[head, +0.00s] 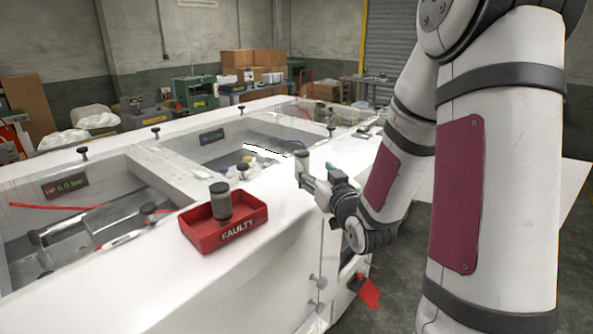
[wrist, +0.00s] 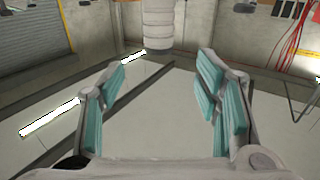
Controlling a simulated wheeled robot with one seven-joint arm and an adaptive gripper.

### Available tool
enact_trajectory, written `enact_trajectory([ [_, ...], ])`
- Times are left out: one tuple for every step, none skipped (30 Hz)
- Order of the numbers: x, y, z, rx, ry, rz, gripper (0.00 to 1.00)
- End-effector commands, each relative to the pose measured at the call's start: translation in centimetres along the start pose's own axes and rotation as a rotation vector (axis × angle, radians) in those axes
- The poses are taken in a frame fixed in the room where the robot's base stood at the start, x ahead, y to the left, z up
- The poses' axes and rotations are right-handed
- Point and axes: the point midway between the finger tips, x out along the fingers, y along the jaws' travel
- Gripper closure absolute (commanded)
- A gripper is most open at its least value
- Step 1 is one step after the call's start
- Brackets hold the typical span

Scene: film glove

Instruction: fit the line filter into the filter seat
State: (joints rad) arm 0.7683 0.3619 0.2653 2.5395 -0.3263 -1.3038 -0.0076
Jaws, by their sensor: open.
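My gripper (head: 318,178) is open above the white bench in the head view. In the wrist view its two teal-padded fingers (wrist: 162,75) stand wide apart with nothing between the pads. A pale cylinder (head: 302,159), which looks like the line filter, stands upright by the fingertips in the head view. A pale ribbed cylinder (wrist: 158,22) shows beyond the fingertips in the wrist view, its upper end cut off. A dark grey cylinder (head: 220,203) stands in the red tray marked FAULTY (head: 237,236). I cannot make out which fitting is the filter seat.
Small items sit in the middle bay. The bench top between tray and gripper is clear.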

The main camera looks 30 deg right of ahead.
Motion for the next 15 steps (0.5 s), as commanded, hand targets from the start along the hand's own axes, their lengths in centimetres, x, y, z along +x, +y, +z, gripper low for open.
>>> enact_trajectory([
  [0.7, 0.0, 0.2, -0.002, 0.004, 0.001, 0.42],
  [0.9, 0.0, 0.2, -0.001, 0.005, 0.001, 0.42],
  [1.1, 0.0, 0.2, -0.002, 0.004, 0.0, 0.42],
  [1.3, 0.0, 0.2, -0.002, 0.004, 0.0, 0.42],
  [1.5, 0.0, 0.1, -0.002, 0.005, 0.0, 0.42],
  [1.7, 0.0, 0.2, -0.001, 0.004, 0.001, 0.42],
  [1.8, 0.0, 0.2, -0.002, 0.004, 0.001, 0.42],
  [2.0, 0.0, 0.2, -0.002, 0.005, 0.001, 0.42],
  [2.1, 0.0, 0.2, -0.002, 0.004, 0.001, 0.42],
  [2.3, 0.0, 0.2, -0.003, 0.003, 0.001, 0.42],
  [2.4, 0.0, 0.3, -0.003, 0.003, 0.001, 0.42],
  [2.5, 0.0, 0.3, -0.004, 0.003, 0.003, 0.42],
  [2.7, 0.0, 0.3, -0.003, 0.002, 0.004, 0.42],
  [3.3, 0.0, 0.3, -0.002, 0.002, 0.002, 0.42],
  [3.8, 0.0, 0.3, -0.002, 0.002, 0.002, 0.42],
])
